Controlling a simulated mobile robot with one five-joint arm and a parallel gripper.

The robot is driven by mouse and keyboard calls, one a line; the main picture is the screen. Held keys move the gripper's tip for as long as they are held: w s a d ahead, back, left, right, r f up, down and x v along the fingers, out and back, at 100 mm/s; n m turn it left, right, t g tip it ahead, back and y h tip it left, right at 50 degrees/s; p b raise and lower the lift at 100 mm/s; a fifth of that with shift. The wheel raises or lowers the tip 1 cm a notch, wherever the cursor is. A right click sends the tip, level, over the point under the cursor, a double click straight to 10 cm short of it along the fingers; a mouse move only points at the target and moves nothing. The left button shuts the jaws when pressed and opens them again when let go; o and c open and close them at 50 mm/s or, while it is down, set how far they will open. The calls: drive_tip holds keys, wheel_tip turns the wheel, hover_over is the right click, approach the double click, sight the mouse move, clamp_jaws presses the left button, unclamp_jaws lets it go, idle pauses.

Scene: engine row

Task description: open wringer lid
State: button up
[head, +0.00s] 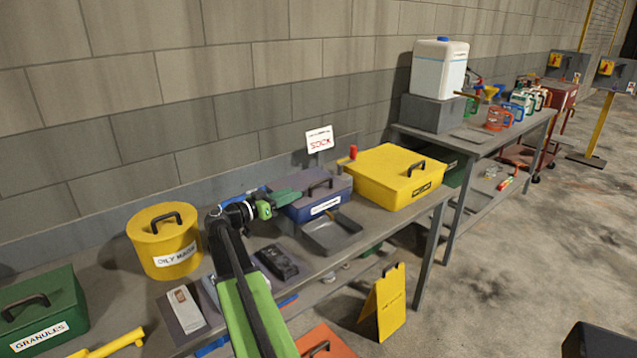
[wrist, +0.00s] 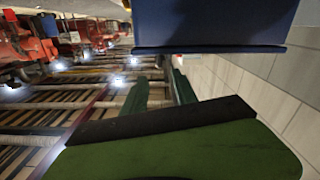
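A blue box (head: 312,196) with a flat lid, dark handle (head: 320,184) and white front label stands against the wall; its lid looks down. A yellow box (head: 395,178) with a black handle and a dark label stands to its right, also closed. I cannot read either label well enough to tell which is the wringer. My gripper (head: 276,204) is at the left end of the blue box, about lid height; contact is unclear. In the wrist view its two dark green fingers (wrist: 160,90) stand apart with nothing seen between them, and a blue surface (wrist: 210,22) fills the top.
A yellow round bin (head: 165,248) and green granules box (head: 42,312) stand left on the bench. A grey dustpan (head: 332,235) and black item (head: 277,262) lie before the blue box. A red-topped item (head: 352,153) stands behind. A yellow floor sign (head: 384,302) stands below.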

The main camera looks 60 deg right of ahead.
sight(328, 180)
drive_tip(key=x, duration=1.3)
drive_tip(key=shift+s+d, duration=0.15)
drive_tip(key=shift+d, duration=0.15)
clamp_jaws()
idle(0.6)
